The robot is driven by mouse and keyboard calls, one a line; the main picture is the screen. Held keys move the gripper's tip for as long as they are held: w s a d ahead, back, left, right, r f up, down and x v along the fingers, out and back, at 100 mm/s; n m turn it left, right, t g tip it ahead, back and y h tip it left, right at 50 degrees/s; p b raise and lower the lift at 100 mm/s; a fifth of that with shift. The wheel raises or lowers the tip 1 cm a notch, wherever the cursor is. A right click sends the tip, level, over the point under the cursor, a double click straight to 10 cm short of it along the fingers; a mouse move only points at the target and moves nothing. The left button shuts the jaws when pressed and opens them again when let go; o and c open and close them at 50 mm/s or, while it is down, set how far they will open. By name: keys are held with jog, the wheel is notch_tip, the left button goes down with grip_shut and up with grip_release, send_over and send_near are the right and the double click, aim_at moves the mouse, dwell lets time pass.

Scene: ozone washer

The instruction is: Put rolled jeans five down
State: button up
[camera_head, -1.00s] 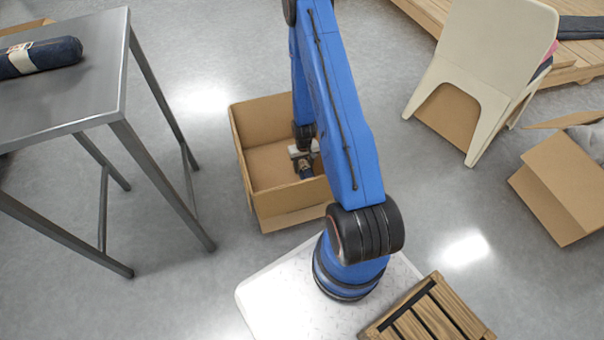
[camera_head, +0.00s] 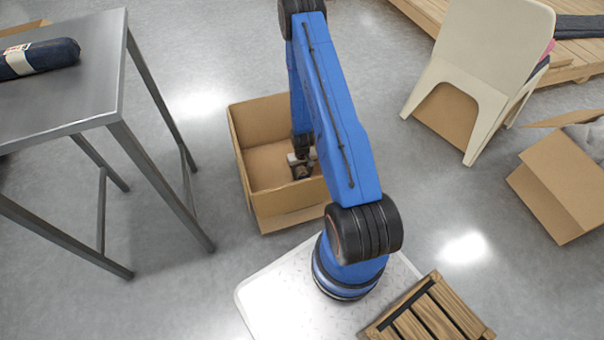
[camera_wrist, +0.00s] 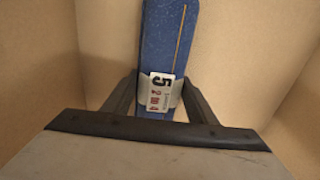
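The rolled jeans five (camera_wrist: 170,40) is a dark blue roll with a pale band and a label reading 5. Whether the roll touches the box floor is hidden.
A metal table (camera_head: 95,95) at the left bears another banded dark roll (camera_head: 40,57). A cream chair (camera_head: 490,60) stands at the upper right, and another cardboard box (camera_head: 560,185) is at the right edge. Open floor lies between the boxes.

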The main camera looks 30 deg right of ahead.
jog(key=shift+o, duration=0.7)
notch_tip(320, 180, up, 13)
notch_tip(320, 180, up, 18)
jog(key=t, duration=0.1)
send_over(302, 171)
jog(key=w+a, duration=0.2)
jog(key=a, duration=0.2)
jog(key=s+a+r+n+t, duration=0.1)
jog(key=s+a+r, duration=0.15)
jog(key=r, duration=0.65)
jog(key=s+a+r+n, duration=0.1)
jog(key=s+a+r, duration=0.15)
jog(key=r, duration=0.65)
jog(key=s+a+r+t, duration=0.1)
jog(key=s+a+r, duration=0.2)
jog(key=s+r, duration=0.3)
jog(key=s+a+r+t, duration=0.1)
jog(key=s+a+r, duration=0.2)
jog(key=s+r, duration=0.4)
jog(key=s+a+r+n, duration=0.1)
jog(key=s+a+r, duration=0.2)
jog(key=s+r, duration=0.3)
jog(key=shift+s+r+t, duration=0.15)
jog(key=shift+s+t, duration=0.25)
jog(key=shift+s, duration=2.45)
